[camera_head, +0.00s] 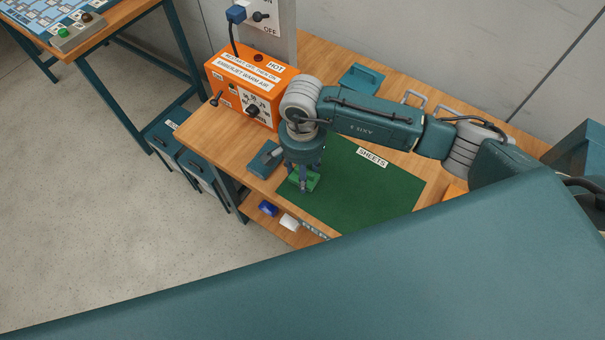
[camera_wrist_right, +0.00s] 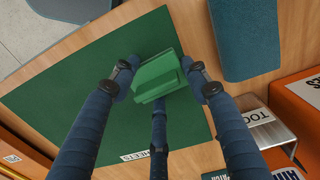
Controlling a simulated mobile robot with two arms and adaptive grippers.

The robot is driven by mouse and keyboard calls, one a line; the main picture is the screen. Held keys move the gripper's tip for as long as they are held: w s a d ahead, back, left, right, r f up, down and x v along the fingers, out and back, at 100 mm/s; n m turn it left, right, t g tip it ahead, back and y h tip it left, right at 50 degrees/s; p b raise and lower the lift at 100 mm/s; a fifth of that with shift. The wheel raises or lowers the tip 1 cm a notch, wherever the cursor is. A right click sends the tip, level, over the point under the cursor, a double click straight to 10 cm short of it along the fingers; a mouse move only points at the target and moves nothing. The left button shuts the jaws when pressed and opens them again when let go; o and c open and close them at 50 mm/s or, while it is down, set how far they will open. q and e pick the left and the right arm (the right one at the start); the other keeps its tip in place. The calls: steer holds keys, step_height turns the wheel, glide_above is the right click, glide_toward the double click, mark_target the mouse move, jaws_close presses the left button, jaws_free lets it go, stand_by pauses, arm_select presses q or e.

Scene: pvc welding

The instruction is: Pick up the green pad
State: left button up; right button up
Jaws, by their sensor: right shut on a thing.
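The green pad (camera_wrist_right: 158,75) is a small bright green block with a raised grip. It also shows in the head view (camera_head: 306,181), at the left part of the dark green sheet mat (camera_head: 370,198) labelled SHEETS. My right gripper (camera_head: 303,186) comes down on it from above. In the wrist view my right gripper (camera_wrist_right: 162,85) has its fingers closed around the pad, with one finger partly in front of it. I cannot tell whether the pad touches the mat. My left gripper does not show in either view.
An orange warm-air box (camera_head: 245,88) stands at the bench's back left. A teal block (camera_head: 265,159) lies just left of the mat, and another teal piece (camera_head: 362,78) lies at the back. Blue and white items sit on a lower shelf (camera_head: 262,222). The mat's right side is clear.

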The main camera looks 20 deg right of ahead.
steer(key=shift+w+r, duration=0.1)
steer(key=shift+r, duration=0.55)
step_height(320, 180, up, 19)
steer(key=b, duration=0.4)
steer(key=shift+f, duration=0.15)
